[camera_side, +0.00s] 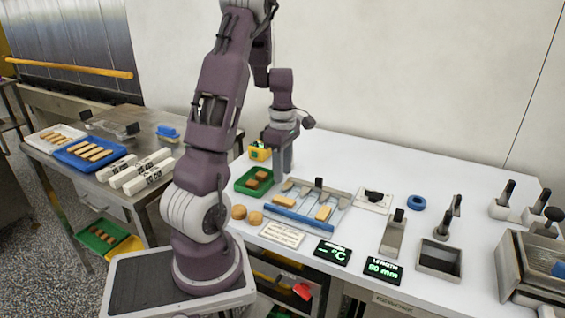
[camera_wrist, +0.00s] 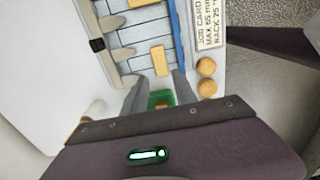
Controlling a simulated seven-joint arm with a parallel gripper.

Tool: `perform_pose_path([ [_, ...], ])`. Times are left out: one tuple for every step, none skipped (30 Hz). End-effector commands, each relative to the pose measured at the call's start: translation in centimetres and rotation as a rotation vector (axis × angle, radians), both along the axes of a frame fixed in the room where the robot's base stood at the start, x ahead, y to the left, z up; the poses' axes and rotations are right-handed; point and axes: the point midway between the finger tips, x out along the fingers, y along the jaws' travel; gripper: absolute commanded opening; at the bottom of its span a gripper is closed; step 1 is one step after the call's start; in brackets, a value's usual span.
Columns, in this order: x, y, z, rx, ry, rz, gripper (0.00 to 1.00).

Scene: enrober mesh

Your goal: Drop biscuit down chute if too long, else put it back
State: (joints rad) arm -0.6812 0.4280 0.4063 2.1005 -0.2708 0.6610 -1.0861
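My gripper (camera_side: 284,168) hangs over the back left of the white table, beside the green tray. In the wrist view its fingers (camera_wrist: 159,78) are apart, with no biscuit visibly held between them. The green tray (camera_side: 243,191) holds brown biscuit pieces (camera_side: 262,175); it shows small between the fingers in the wrist view (camera_wrist: 152,97). On the slatted rack (camera_side: 299,219) lie two oblong biscuits, one at left (camera_side: 283,201) and one at right (camera_side: 323,212). One shows just past the fingertips in the wrist view (camera_wrist: 160,60). I cannot identify the chute.
A length display (camera_side: 384,270) appears to read 80 mm; a job card (camera_wrist: 210,25) says max 65 mm. Two round biscuits (camera_side: 247,214) lie before the green tray. A grey open box (camera_side: 438,262) and black-handled tools (camera_side: 393,233) stand right. Blue tray (camera_side: 86,154) is left.

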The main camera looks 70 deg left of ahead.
Motion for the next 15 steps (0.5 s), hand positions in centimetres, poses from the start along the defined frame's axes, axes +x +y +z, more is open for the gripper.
perform_pose_path([
  [0.0,0.0,1.2,0.004,-0.003,-0.002,0.34],
  [0.1,0.1,1.7,0.004,-0.003,-0.002,0.34],
  [0.1,0.0,2.4,0.002,-0.002,-0.002,0.34],
  [0.0,0.0,2.8,0.001,-0.001,-0.002,0.34],
  [0.0,0.0,3.1,0.001,-0.001,-0.002,0.34],
  [0.0,-0.1,3.5,0.001,-0.002,-0.005,0.34],
  [0.2,-0.4,3.8,0.001,-0.006,-0.02,0.34],
  [0.5,-1.0,4.4,0.003,-0.016,-0.055,0.34],
  [1.2,-2.4,5.4,0.009,-0.038,-0.139,0.34],
  [1.8,-3.9,6.5,0.015,-0.061,-0.231,0.34],
  [2.5,-6.0,7.7,0.026,-0.09,-0.35,0.34],
  [3.1,-9.2,9.5,0.046,-0.13,-0.542,0.34],
  [3.2,-11.9,10.8,0.068,-0.161,-0.704,0.34],
  [3.0,-14.6,12.1,0.097,-0.189,-0.871,0.34],
  [2.3,-18.0,13.5,0.142,-0.22,-1.096,0.34],
])
